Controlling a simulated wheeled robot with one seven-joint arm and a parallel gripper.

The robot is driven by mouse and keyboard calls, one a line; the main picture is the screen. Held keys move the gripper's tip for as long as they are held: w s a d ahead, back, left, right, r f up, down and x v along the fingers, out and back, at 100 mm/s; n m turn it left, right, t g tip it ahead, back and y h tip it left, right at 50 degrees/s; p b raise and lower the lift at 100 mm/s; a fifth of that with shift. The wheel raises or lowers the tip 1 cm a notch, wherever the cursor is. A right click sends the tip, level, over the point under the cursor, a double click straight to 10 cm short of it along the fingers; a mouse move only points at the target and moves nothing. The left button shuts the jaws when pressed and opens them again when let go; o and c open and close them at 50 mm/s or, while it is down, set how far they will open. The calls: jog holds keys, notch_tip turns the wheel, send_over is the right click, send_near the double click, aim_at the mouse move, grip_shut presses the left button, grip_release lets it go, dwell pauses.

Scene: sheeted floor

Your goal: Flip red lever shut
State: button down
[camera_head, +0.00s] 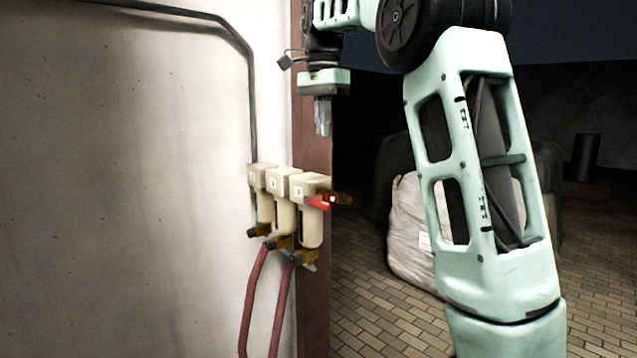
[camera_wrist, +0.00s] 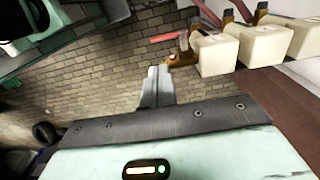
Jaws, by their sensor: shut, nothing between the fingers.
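The red lever (camera_head: 319,203) is on the front unit of a row of three cream filter units (camera_head: 311,187) on the wall. In the wrist view the red lever (camera_wrist: 170,37) shows at the top, left of the cream units (camera_wrist: 216,54). My gripper (camera_head: 322,131) is shut and empty, pointing down above the front unit and apart from the lever. In the wrist view my gripper's fingers (camera_wrist: 157,85) lie together, just below the brass fitting in the picture.
Red hoses (camera_head: 257,300) hang below the units, and a dark pipe (camera_head: 251,100) runs down the wall to them. A brown post (camera_head: 315,270) stands at the wall's edge. A pale sack (camera_head: 408,230) sits on the brick floor (camera_head: 375,320) to the right.

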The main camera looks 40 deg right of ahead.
aim_at(322, 202)
jog(key=shift+f, duration=0.1)
notch_tip(322, 202, down, 14)
jog(key=shift+p, duration=1.2)
jog(key=shift+f+b, duration=0.15)
jog(key=shift+b, duration=0.15)
